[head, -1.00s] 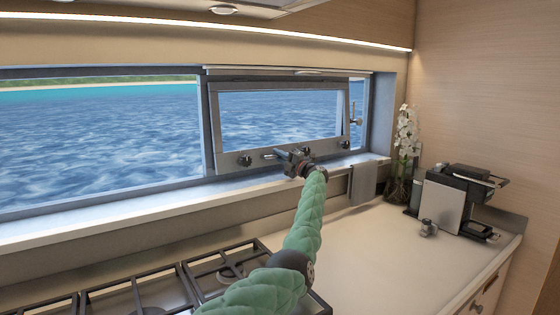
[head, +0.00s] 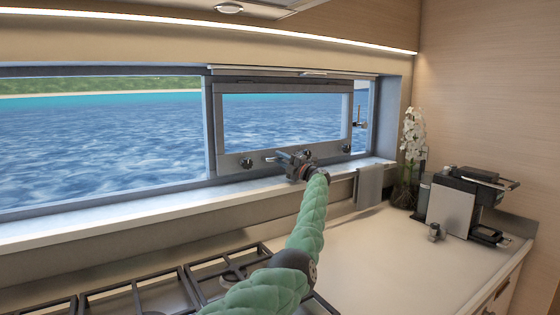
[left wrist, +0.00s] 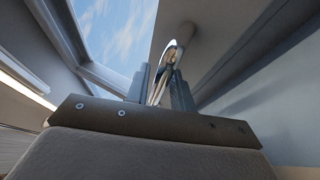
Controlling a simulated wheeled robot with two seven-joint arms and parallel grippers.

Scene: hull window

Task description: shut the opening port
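The opening port (head: 240,162) is a grey-framed glass sash in the right part of the long window. A gap shows between its right side and the window frame, so it stands ajar. Dark round fittings sit along its bottom rail. My left gripper (head: 288,158) is at the middle of that rail. In the left wrist view, a shiny metal handle (left wrist: 165,68) lies between the two fingers of the left gripper (left wrist: 161,88), which appear shut on it. The contact itself is partly hidden. My right gripper is in neither view.
The pale sill (head: 110,208) runs below the window. A stove with black grates (head: 135,290) is at the lower left. The counter (head: 380,250) between is mostly clear.

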